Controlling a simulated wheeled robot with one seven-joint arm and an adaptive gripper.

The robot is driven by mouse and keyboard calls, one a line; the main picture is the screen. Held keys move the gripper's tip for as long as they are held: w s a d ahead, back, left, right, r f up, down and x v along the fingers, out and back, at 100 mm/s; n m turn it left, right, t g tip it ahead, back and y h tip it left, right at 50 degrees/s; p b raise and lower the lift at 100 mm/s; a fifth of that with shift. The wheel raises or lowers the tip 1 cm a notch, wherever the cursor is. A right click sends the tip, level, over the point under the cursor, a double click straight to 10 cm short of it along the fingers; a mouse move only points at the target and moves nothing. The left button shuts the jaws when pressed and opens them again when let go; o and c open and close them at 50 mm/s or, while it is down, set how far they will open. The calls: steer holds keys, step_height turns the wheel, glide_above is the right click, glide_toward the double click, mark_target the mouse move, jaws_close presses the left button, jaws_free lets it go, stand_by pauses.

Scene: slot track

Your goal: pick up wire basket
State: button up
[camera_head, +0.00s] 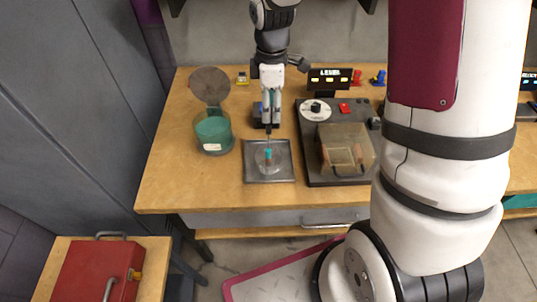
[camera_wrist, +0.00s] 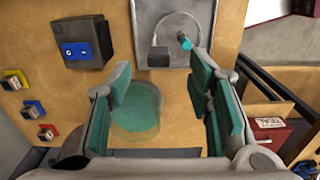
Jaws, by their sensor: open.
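A small upright piece with a teal grip (camera_head: 268,154) stands on the square dark tray (camera_head: 254,178); I take it for the wire basket, though its mesh is too small to make out. In the wrist view its teal tip (camera_wrist: 185,42) and a grey block (camera_wrist: 158,57) lie within a pale round outline on the tray (camera_wrist: 148,18), beyond my fingertips. My gripper (camera_head: 270,122) points down just above and behind the piece.
A green translucent container (camera_head: 212,132) with a round raised lid (camera_head: 210,84) stands left of the tray. A black unit with a clear box (camera_head: 345,148) stands right. A red case (camera_head: 97,272) is at lower left.

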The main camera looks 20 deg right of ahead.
mark_target(270, 125)
steer(key=shift+w+a+f+p, duration=0.1)
steer(key=shift+f+p, duration=0.45)
steer(key=shift+f, duration=3.15)
steer(key=shift+c, duration=0.6)
jaws_close()
